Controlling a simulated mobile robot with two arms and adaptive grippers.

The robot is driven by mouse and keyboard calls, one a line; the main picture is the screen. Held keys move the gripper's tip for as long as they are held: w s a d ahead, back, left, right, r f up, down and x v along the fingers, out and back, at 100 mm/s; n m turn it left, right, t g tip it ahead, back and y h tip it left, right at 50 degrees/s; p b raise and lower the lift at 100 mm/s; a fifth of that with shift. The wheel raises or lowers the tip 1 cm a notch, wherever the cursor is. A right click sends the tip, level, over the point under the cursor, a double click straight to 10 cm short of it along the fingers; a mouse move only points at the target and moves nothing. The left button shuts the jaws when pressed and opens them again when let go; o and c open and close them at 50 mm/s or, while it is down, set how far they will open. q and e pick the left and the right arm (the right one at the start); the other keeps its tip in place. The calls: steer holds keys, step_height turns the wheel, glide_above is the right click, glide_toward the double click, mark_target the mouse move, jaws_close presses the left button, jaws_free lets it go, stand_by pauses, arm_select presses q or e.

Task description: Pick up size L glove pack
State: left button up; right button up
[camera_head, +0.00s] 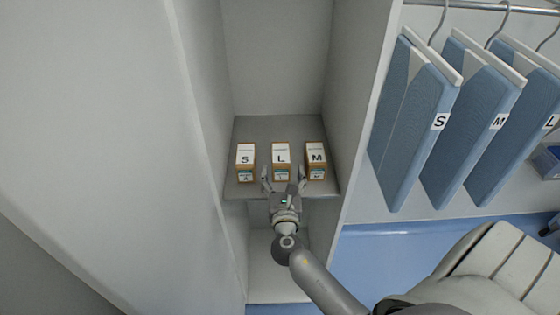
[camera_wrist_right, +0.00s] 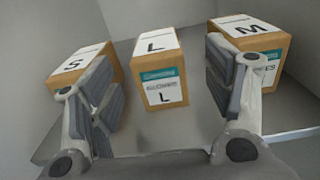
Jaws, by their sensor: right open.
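The size L glove pack (camera_head: 281,158) is a small brown box with a white top marked L. It stands on a grey shelf in the cabinet, between the S pack (camera_head: 245,160) and the M pack (camera_head: 316,160). My right gripper (camera_head: 283,179) is open and empty just in front of the L pack. In the right wrist view the L pack (camera_wrist_right: 160,75) stands upright beyond the gap between the open fingers (camera_wrist_right: 165,100), with its teal and white label facing me. The fingers partly cover the S pack (camera_wrist_right: 85,66) and the M pack (camera_wrist_right: 250,45). My left gripper is not in view.
The shelf (camera_head: 281,128) has side walls close to the outer packs and free room behind them. A lower compartment (camera_head: 270,275) lies below. Blue garments (camera_head: 487,125) marked S, M and L hang on a rail at the right.

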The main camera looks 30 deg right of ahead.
mark_target(281, 158)
steer(key=shift+r+x, duration=0.15)
steer(key=shift+x, duration=1.5)
steer(key=shift+r+x, duration=0.1)
steer(key=shift+x, duration=1.55)
steer(key=shift+a, duration=0.2)
steer(key=c, duration=1.1)
